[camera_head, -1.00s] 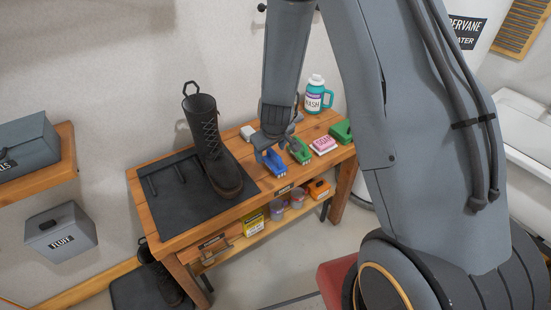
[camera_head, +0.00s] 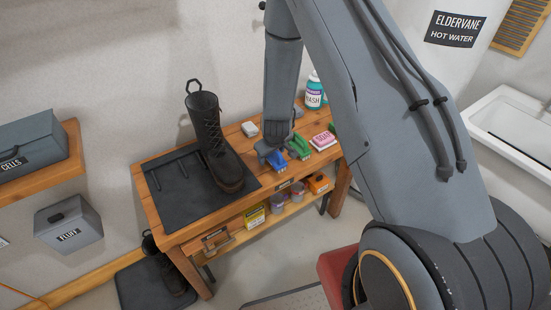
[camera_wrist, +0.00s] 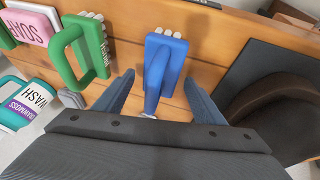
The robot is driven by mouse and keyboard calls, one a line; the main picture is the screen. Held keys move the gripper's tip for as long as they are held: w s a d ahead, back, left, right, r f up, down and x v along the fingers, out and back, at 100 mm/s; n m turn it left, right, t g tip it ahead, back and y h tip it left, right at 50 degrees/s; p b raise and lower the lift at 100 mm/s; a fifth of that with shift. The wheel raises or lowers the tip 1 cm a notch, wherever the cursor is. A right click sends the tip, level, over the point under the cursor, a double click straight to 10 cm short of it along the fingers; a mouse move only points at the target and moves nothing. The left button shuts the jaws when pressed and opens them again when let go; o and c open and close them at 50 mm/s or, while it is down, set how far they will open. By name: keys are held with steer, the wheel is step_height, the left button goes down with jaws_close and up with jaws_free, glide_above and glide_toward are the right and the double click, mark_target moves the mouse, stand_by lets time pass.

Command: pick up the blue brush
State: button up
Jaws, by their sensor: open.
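The blue brush (camera_wrist: 163,62) lies on the wooden bench, with pale bristle tufts along its far edge. In the wrist view it sits between and just beyond the fingertips of my gripper (camera_wrist: 160,92). The fingers are apart, one on each side of the brush's handle, and do not visibly touch it. In the head view the blue brush (camera_head: 277,160) shows just beside my gripper (camera_head: 270,150), which partly hides it.
A green brush (camera_wrist: 92,45) lies close to the left in the wrist view, beside a pink soap box (camera_wrist: 32,25). A wash bottle (camera_wrist: 22,107) stands nearby. A black boot (camera_head: 213,140) stands on a dark mat (camera_head: 180,205) to the left.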

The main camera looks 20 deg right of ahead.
steer(key=shift+w+f, duration=0.1)
steer(key=shift+f, duration=0.1)
steer(key=shift+c, duration=0.3)
steer(key=c, duration=1.1)
steer(key=shift+r, duration=0.1)
steer(key=shift+c, duration=0.2)
step_height(320, 180, up, 10)
steer(key=shift+f, duration=0.1)
